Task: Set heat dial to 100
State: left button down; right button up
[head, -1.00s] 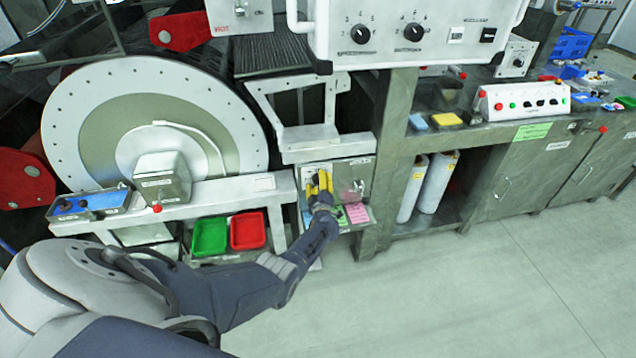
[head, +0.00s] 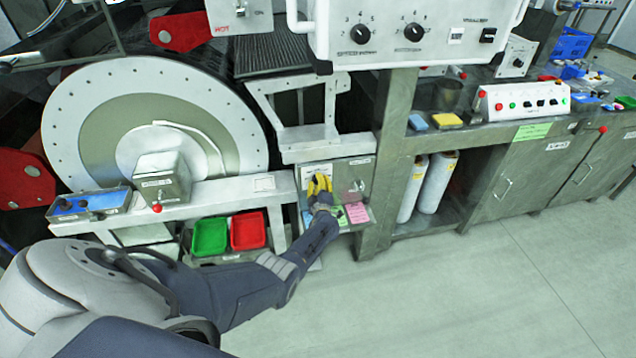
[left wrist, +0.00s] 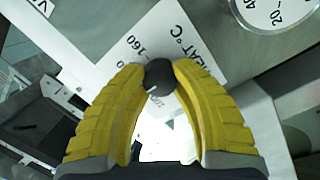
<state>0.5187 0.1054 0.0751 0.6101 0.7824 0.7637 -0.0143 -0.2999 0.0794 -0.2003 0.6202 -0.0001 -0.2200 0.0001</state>
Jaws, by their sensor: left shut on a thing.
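The heat dial (left wrist: 159,73) is a small dark round knob on a white plate (left wrist: 195,50) printed "HEAT °C". In the left wrist view the plate appears turned, with numbers such as 160 beside the knob. A short pale mark shows on the knob, but I cannot read its setting surely. My left gripper (head: 319,180) has yellow ridged fingers, and in the left wrist view its tips (left wrist: 159,80) are shut on the knob from both sides. In the head view the fingers hide the knob on the grey control box (head: 362,168). My right gripper is not in view.
A round white gauge (left wrist: 273,8) sits near the heat plate. Green (head: 210,237) and red (head: 248,231) bins stand left of the control box. A pink note (head: 357,213) lies below it. A white-panelled console (head: 400,30) hangs above. The floor at right is clear.

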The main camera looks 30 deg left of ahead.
pick_arm(q)
jog(key=shift+f, duration=0.1)
jog(key=shift+d+n+y, duration=0.1)
jog(key=shift+n+y, duration=0.5)
jog(key=shift+n, duration=4)
jog(key=c, duration=0.9)
grip_release()
jog(key=shift+v, duration=6)
